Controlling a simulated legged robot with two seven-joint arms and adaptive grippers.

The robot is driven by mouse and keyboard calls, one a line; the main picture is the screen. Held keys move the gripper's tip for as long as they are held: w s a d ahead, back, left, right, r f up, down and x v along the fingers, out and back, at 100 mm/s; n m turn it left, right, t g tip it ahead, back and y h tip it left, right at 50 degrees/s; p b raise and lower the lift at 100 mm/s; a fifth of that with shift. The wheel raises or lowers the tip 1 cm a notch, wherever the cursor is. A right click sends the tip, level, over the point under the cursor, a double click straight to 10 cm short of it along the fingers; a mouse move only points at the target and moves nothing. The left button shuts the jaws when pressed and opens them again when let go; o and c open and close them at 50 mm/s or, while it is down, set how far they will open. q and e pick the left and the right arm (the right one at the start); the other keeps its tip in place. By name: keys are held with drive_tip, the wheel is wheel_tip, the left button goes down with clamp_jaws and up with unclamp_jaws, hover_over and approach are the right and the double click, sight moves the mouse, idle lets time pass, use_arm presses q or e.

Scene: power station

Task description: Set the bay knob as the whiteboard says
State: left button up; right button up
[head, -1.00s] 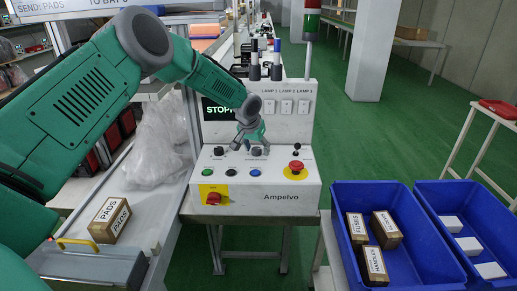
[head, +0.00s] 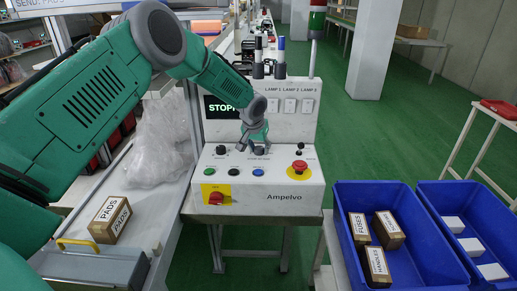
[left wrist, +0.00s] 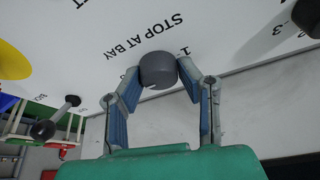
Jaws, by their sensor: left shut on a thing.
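The bay knob (left wrist: 158,70) is a dark grey round knob on the white panel, beside the printed words STOP AT BAY in the left wrist view. My left gripper (left wrist: 158,78) has its two fingers against the knob's sides and is shut on it. In the head view my left gripper (head: 253,145) reaches down onto the Ampelvo control panel (head: 290,205), and its fingers partly hide the knob. The knob's pointer direction is not clear. The whiteboard (head: 60,8) is cut off at the top left; SEND: PADS is readable. My right gripper is not in view.
The panel carries a red mushroom button (head: 299,168), a red switch on yellow (head: 216,198) and several small buttons. A display (head: 222,108) reads STOP.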

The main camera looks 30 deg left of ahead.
use_arm(q)
drive_tip(key=shift+d+n+y, duration=0.2)
drive_tip(key=shift+n+y, duration=0.3)
drive_tip(key=shift+n, duration=0.7)
drive_tip(key=n+g+y+b, duration=0.1)
drive_tip(key=n, duration=0.2)
drive_tip(key=shift+a+n, duration=0.15)
drive_tip(key=shift+n, duration=0.15)
drive_tip(key=shift+n+g+y+b, duration=0.6)
drive_tip(key=shift+n+b, duration=0.4)
drive_tip(key=shift+n, duration=1.3)
drive_tip(key=o, duration=1.1)
drive_tip(key=shift+w, duration=0.1)
